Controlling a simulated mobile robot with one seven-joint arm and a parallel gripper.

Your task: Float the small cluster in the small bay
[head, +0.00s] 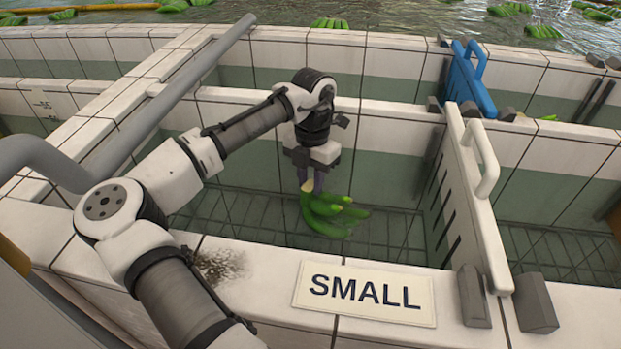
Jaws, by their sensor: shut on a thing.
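A small cluster of green bananas (332,216) hangs below my gripper (307,182) in the head view. My gripper points down and is shut on the pale crown at the top of the cluster. The cluster is inside the tiled bay marked by a white "SMALL" sign (364,293) on its near wall. The bay (385,182) has a green lower wall and a dark grid-lined floor. I cannot tell whether the cluster touches the water or the bottom.
A white slatted gate (466,180) with a handle closes the bay's right side. A blue gate (470,78) stands in the bay behind. A grey pipe (160,100) runs along the left. More green clusters float in water at the back.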

